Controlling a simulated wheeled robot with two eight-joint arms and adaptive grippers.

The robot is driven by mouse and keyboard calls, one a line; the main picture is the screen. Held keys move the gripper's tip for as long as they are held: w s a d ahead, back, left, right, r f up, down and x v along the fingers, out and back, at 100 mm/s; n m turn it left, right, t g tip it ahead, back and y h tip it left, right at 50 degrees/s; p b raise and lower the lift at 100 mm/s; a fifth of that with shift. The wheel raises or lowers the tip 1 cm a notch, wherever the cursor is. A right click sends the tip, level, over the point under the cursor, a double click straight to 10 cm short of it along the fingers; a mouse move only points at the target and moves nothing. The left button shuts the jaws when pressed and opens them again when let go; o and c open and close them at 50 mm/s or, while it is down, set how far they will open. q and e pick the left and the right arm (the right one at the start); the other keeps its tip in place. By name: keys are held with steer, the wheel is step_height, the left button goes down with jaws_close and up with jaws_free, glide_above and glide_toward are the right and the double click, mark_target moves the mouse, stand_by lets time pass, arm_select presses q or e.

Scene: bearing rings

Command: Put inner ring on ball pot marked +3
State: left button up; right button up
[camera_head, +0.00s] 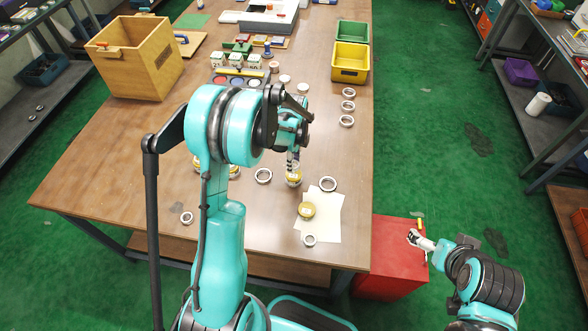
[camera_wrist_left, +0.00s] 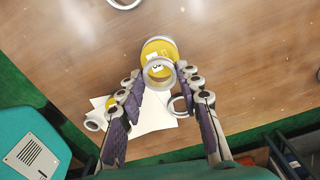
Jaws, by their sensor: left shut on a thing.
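My left gripper (camera_head: 292,160) points down over the table. In the left wrist view its fingertips (camera_wrist_left: 159,79) are shut on a small steel ring (camera_wrist_left: 159,86). The ring overlaps the near edge of a yellow ball pot (camera_wrist_left: 160,47); I cannot tell if it touches. That pot shows under the gripper in the head view (camera_head: 294,181). Its label is too small to read. Another yellow pot (camera_head: 306,210) stands on white paper (camera_head: 325,228), its mark also unreadable. My right gripper (camera_head: 415,238) is over the red cabinet, away from the table; its jaws are unclear.
Loose rings lie left (camera_head: 263,176) and right (camera_head: 328,184) of the pot, and one on the paper's near edge (camera_head: 310,240). More pots (camera_head: 233,171) are partly behind my left arm. A wooden box (camera_head: 135,60), yellow bin (camera_head: 350,62) and green bin (camera_head: 352,32) stand farther back.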

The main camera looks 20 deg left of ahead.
mark_target(294, 174)
arm_select(q)
steer(key=shift+f+b, duration=0.5)
steer(key=shift+f, duration=1.5)
steer(key=shift+f, duration=0.15)
steer(key=o, duration=1.2)
steer(key=shift+c, duration=0.2)
